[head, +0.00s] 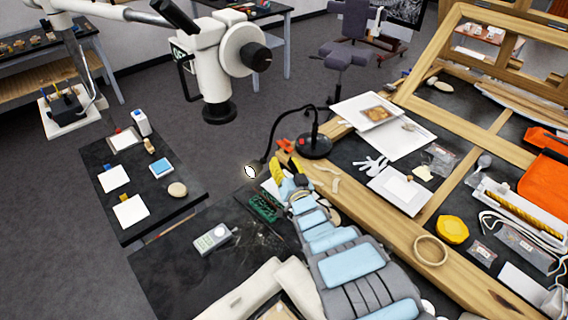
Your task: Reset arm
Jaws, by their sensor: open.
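My gripper (286,167) shows near the middle of the head view, at the far end of my grey arm with light blue panels. Its two yellow-tipped fingers stand apart, and I see nothing held between them. My arm reaches up from the bottom of the view, over the dark bench top and along the wooden frame's left edge. The gripper is left of the black lamp base (314,147) and beyond a green rack-like item (265,207). Whether the fingers touch anything below cannot be told.
A white microscope (210,60) hangs at the upper left. The lamp's lit head (250,171) is close left of my gripper. A large wooden frame (395,228) and small items fill the right. A grey device (212,238) lies on the bench (165,275). A low dark table (180,203) stands left.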

